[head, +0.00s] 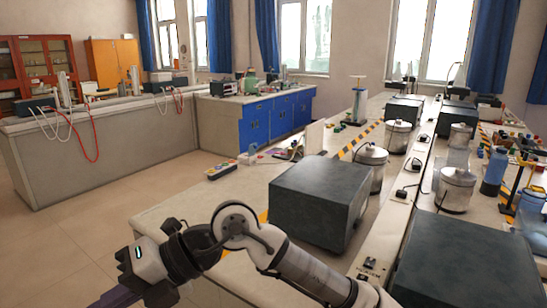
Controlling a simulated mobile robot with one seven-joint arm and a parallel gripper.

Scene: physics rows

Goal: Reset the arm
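My arm (300,268) reaches in from the bottom right of the head view, in front of the near bench. It bends at a rounded joint and ends at the lower left, over the floor side of the bench corner. My gripper is not clearly seen; only a dark part at the arm's end shows, cut off by the bottom edge. No held thing is visible.
A dark grey box (318,198) stands on the near bench (180,207) just behind my arm. Another dark box (468,262) is at the bottom right. Metal canisters (369,165) stand beyond. Open floor (75,245) lies to the left.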

